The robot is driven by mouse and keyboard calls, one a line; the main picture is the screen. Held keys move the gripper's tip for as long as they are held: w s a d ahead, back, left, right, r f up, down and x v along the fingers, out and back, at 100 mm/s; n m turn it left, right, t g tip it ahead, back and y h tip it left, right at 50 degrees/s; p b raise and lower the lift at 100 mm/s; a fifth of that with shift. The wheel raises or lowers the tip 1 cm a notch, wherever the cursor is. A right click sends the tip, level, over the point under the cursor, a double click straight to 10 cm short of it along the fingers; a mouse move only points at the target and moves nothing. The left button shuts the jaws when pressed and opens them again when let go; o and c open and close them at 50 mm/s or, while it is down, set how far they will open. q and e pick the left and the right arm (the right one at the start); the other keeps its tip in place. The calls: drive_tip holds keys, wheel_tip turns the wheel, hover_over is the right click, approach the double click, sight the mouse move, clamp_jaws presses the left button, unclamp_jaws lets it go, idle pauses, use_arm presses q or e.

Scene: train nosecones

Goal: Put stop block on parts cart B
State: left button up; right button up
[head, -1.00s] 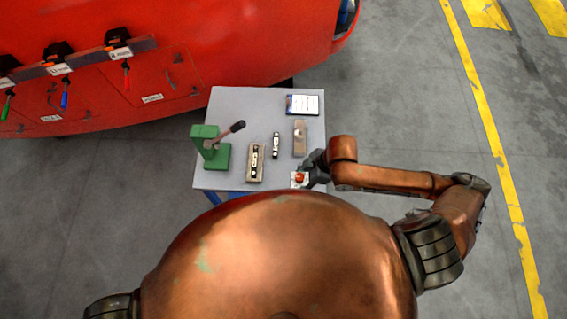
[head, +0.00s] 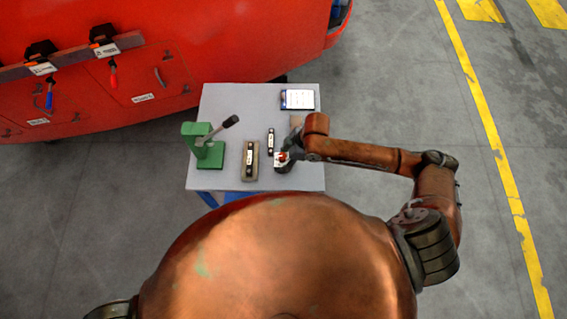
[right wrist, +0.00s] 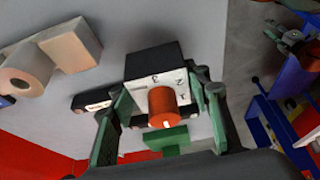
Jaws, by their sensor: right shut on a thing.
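My right gripper (head: 293,153) is over the front right of the grey-topped table (head: 222,105). It is shut on a dark box with a white, numbered face and an orange-red knob (head: 282,158). In the right wrist view the two fingers (right wrist: 162,110) stand on either side of this knob box (right wrist: 155,62). A beige block with a round cylinder (right wrist: 68,47) lies on the table; in the head view my arm mostly hides it (head: 297,121). No label shows which piece is the stop block, or which surface is parts cart B. My left gripper is out of view.
A green lever press (head: 207,150) stands at the table's left. A beige fixture with a dark bar (head: 250,160), a small black bar (head: 270,142) and a tablet (head: 297,99) lie on it. A blue frame (right wrist: 270,118) is at the right in the wrist view. A red train body (head: 170,55) is behind.

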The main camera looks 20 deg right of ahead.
drive_tip(key=shift+s+f, duration=0.1)
drive_tip(key=shift+f, duration=1.05)
drive_tip(key=o, duration=1.5)
drive_tip(key=shift+f, duration=0.15)
drive_tip(key=v, duration=1.2)
drive_tip(key=shift+s, duration=0.1)
